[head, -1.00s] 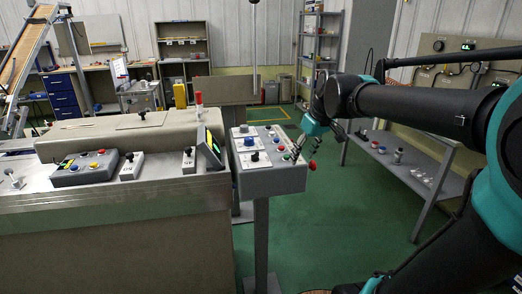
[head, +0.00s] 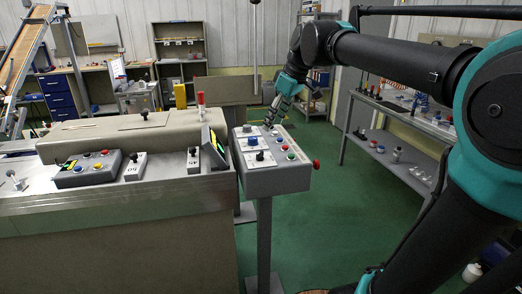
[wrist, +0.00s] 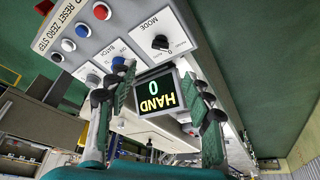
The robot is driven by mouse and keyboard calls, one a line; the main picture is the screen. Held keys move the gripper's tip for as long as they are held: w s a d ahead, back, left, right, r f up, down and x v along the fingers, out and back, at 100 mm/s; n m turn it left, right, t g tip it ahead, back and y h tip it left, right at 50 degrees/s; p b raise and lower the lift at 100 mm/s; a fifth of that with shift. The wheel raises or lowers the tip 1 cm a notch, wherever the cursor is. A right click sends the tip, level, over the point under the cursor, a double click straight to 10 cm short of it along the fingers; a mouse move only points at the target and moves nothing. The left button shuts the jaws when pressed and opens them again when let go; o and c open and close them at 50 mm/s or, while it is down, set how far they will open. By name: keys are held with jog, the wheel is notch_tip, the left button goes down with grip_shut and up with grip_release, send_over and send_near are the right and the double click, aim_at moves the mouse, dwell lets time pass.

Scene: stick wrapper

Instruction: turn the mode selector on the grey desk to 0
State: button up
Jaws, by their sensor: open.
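The mode selector is a black knob on a white plate marked MODE on the sloped top of the grey desk (head: 277,182). It shows in the head view (head: 260,156) and in the wrist view (wrist: 160,42), where the picture is upside down. I cannot tell clearly which mark its pointer faces. My gripper (head: 271,122) is over the desk's far edge, beyond the selector and apart from it. In the wrist view its fingers (wrist: 158,82) are spread, with nothing held. A lit display (wrist: 157,100) reading HAND and 0 shows between them.
A blue knob (head: 250,141) on a BATCH plate sits beside the selector. Several coloured buttons (head: 291,156) line the right of the top, and a red button (head: 316,164) sticks out of the side. A long grey counter (head: 120,210) with control boxes stands close at left.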

aim_at(260, 152)
jog(key=x, duration=1.2)
jog(key=shift+w+a+f, duration=0.1)
jog(key=shift+f, duration=0.2)
jog(key=c, duration=1.2)
